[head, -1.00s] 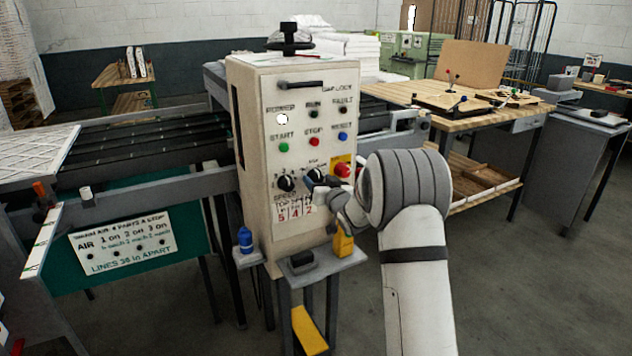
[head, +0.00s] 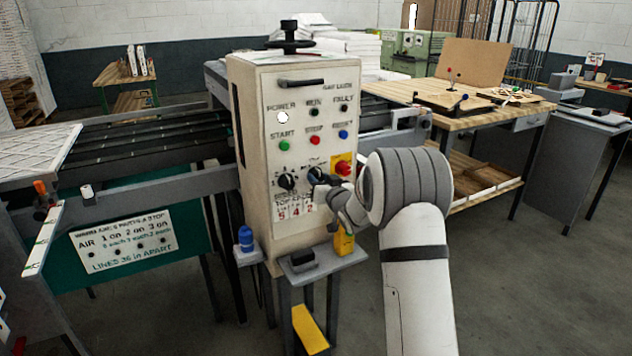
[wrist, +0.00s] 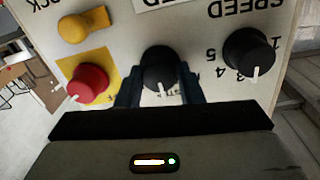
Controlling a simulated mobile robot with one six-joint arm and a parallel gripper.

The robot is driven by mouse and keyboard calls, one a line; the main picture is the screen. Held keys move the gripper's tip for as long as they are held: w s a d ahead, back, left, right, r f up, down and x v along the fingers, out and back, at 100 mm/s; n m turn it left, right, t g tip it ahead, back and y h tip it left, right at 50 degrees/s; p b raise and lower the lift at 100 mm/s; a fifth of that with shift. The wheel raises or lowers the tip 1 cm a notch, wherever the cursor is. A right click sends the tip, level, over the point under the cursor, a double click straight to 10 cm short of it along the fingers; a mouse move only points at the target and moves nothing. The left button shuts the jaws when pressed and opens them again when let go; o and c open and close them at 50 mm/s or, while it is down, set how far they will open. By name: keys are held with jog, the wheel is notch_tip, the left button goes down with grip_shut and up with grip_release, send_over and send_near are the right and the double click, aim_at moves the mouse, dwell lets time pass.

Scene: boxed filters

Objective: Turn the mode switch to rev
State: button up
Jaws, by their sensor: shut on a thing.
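The mode switch is a black round knob (head: 316,173) on the front of the cream control cabinet (head: 252,200). In the wrist view, which shows the panel upside down, the knob (wrist: 159,66) sits between the two dark blue fingers of my gripper (wrist: 160,90), which is shut on it. A white pointer mark on the knob points down in that picture, toward my gripper. My gripper (head: 322,184) partly covers the knob in the head view. The mode labels are mostly hidden by the fingers, so I cannot read the position.
A black speed dial (wrist: 249,52) is on one side of the switch and a red button (wrist: 87,83) on a yellow plate on the other. A yellow knob (wrist: 83,25) is near the button. A small shelf (head: 325,262) juts out below the panel.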

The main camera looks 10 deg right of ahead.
jog(key=shift+a+f+n+b, duration=0.15)
jog(key=shift+n+b, duration=0.25)
jog(key=shift+b, duration=0.4)
jog(key=n+b, duration=0.8)
jog(key=b, duration=0.4)
jog(key=shift+y, duration=0.3)
jog(key=shift+n+b, duration=0.3)
jog(key=shift+b, duration=0.1)
jog(key=o, duration=1)
